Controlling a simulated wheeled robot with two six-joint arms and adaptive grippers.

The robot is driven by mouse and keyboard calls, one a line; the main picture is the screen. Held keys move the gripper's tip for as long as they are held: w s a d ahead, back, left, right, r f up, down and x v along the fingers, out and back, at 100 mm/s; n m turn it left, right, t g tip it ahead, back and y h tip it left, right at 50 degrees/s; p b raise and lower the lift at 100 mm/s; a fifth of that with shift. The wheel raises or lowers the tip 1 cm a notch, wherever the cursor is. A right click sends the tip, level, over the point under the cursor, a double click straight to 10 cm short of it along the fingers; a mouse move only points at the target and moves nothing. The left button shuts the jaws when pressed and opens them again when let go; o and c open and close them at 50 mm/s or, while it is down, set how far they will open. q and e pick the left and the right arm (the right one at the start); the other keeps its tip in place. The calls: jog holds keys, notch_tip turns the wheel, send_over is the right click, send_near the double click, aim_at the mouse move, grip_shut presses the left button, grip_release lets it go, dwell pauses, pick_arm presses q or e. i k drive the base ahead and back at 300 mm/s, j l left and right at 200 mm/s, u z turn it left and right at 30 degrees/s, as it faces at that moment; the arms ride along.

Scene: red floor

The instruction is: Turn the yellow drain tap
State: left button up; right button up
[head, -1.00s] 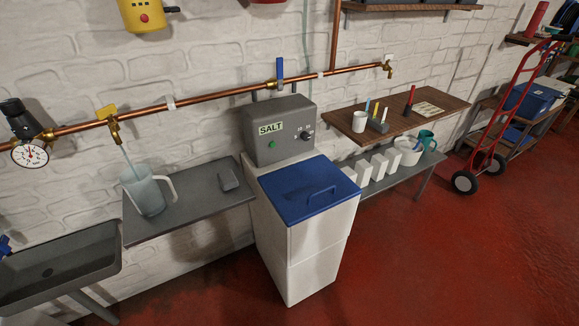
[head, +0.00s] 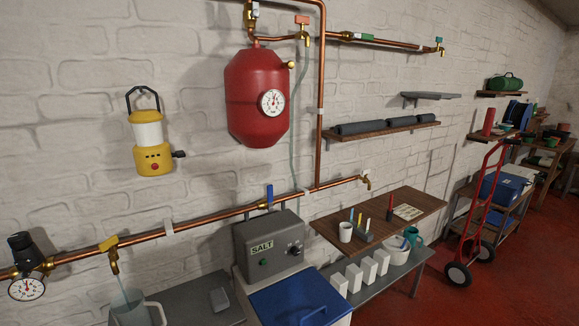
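The drain tap has a yellow handle (head: 108,243) on a brass body (head: 114,262), hanging from the copper pipe at the lower left in the head view. A pale stream runs down from its spout into a translucent jug (head: 130,312), which is cut off by the bottom edge of the view. Neither of my grippers is in view.
A pressure gauge (head: 27,287) is left of the tap on the copper pipe (head: 200,222). A blue lever (head: 269,195) is further right. The grey SALT unit (head: 268,245), a red tank (head: 258,97) and a yellow lantern (head: 152,145) are nearby. Red floor (head: 500,290) is open at right.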

aim_at(109, 244)
jog(key=u, duration=1.2)
